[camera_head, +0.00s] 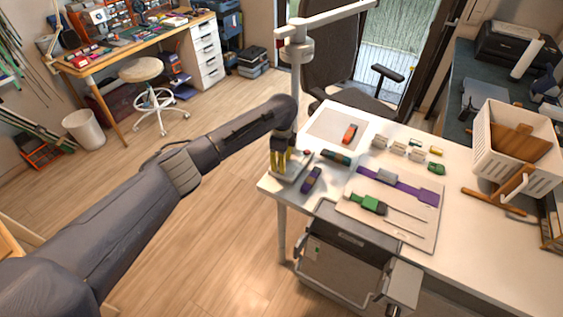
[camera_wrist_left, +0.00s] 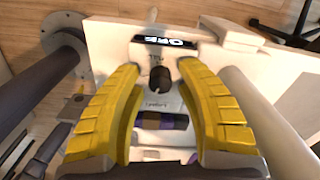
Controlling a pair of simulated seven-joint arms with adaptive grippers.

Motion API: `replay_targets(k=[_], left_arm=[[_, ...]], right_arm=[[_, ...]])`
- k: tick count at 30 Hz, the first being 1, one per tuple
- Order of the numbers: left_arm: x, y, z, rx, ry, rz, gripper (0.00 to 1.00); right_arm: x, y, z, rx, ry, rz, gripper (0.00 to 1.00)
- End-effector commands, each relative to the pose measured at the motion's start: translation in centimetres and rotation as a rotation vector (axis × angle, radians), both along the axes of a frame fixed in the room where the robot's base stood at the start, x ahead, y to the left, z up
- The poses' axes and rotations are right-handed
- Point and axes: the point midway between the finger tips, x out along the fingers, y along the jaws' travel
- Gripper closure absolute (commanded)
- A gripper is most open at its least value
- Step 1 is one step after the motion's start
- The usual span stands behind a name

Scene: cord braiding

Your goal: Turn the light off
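A grey lamp base (camera_head: 291,173) with a tall post (camera_head: 296,75) stands at the left corner of the white table. In the left wrist view the panel (camera_wrist_left: 110,43) carries a dark round knob (camera_wrist_left: 160,72) and a black label (camera_wrist_left: 165,41) that appears to read OFF. My left gripper (camera_head: 280,163) is over the lamp base, pointing down. In the left wrist view its yellow fingers (camera_wrist_left: 158,72) are spread, one on each side of the knob, with nothing seen gripped. Contact with the knob cannot be told. My right gripper is not in view.
A small dark purple cord piece (camera_head: 312,179) and a dark green one (camera_head: 336,157) lie close to the lamp base. A board (camera_head: 414,233) with cords and tools lies to the right. A white basket (camera_head: 540,165) stands at the far right.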

Motion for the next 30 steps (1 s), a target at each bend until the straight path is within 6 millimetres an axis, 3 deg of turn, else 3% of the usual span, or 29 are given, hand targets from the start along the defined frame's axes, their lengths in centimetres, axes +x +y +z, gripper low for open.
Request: replay_targets(k=[1,9,17,30], left_arm=[[0.01,-0.01,0.02,0.000,0.000,0.000,0.71],[0.01,-0.01,0.03,0.000,0.000,0.000,1.00],[0.00,-0.03,0.04,-0.001,0.000,0.011,1.00],[0.05,-0.07,0.09,-0.002,0.000,0.328,1.00]], right_arm=[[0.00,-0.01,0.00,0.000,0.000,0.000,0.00],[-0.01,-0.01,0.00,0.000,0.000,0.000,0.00],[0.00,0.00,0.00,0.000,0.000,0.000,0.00],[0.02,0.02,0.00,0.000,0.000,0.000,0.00]])
